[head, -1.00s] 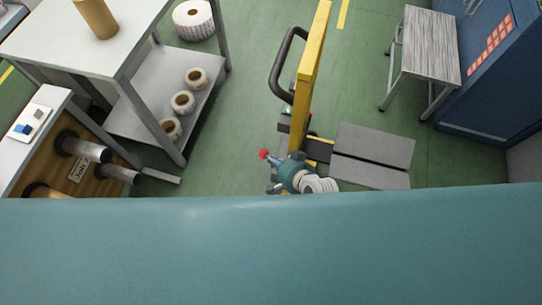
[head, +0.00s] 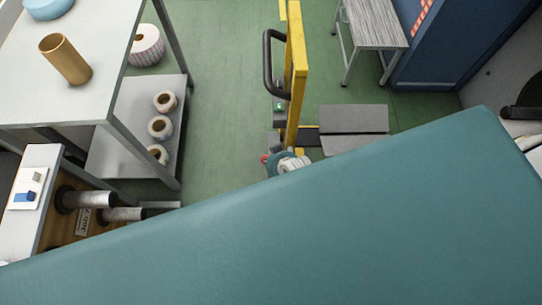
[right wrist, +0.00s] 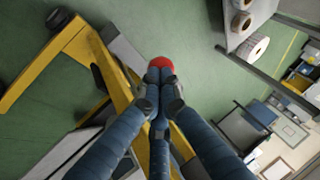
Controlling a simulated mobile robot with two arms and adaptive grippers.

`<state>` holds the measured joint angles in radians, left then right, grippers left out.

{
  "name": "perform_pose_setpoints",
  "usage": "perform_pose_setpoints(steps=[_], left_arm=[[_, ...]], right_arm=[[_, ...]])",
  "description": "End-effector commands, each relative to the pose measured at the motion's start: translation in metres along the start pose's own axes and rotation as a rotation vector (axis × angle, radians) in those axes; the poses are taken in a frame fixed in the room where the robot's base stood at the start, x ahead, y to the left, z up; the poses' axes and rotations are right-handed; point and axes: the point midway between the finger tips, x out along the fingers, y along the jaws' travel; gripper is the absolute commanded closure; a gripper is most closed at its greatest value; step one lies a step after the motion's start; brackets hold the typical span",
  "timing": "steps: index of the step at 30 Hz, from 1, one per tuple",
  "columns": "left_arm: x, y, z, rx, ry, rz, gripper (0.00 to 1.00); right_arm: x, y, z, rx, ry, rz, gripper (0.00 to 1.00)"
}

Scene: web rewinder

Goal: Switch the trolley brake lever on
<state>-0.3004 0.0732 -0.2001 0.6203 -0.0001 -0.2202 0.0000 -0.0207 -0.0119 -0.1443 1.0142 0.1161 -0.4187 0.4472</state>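The yellow trolley (head: 297,62) stands at the middle of the head view, with a black loop handle (head: 268,65). The red ball knob (head: 264,158) of a lever is low on its near side; it also shows in the right wrist view (right wrist: 160,62). My right gripper (head: 276,160) is at the knob, mostly hidden behind a large teal shape in the head view. In the right wrist view its fingertips (right wrist: 160,80) are drawn together right at the knob and overlap its lower edge. The lever's shaft is hidden. My left gripper is not in view.
A white table (head: 98,75) with a lower shelf of rolls stands left. A wooden-fronted stand with spindles (head: 85,198) is at lower left. A small grey-topped table (head: 373,24) and blue cabinet (head: 440,62) are at right. Green floor is free between table and trolley.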

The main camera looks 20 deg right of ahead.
Motion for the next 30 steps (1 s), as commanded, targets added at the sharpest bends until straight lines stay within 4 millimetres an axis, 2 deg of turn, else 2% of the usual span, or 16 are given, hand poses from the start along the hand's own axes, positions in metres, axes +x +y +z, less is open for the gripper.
perform_pose_setpoints(steps=[12, 30], left_arm=[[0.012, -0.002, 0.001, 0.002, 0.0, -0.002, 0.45], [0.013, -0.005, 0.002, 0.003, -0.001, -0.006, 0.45]], right_arm=[[0.016, 0.009, 0.006, 0.001, 0.002, -0.003, 1.0], [0.018, 0.01, 0.008, 0.0, 0.0, -0.003, 1.0]])
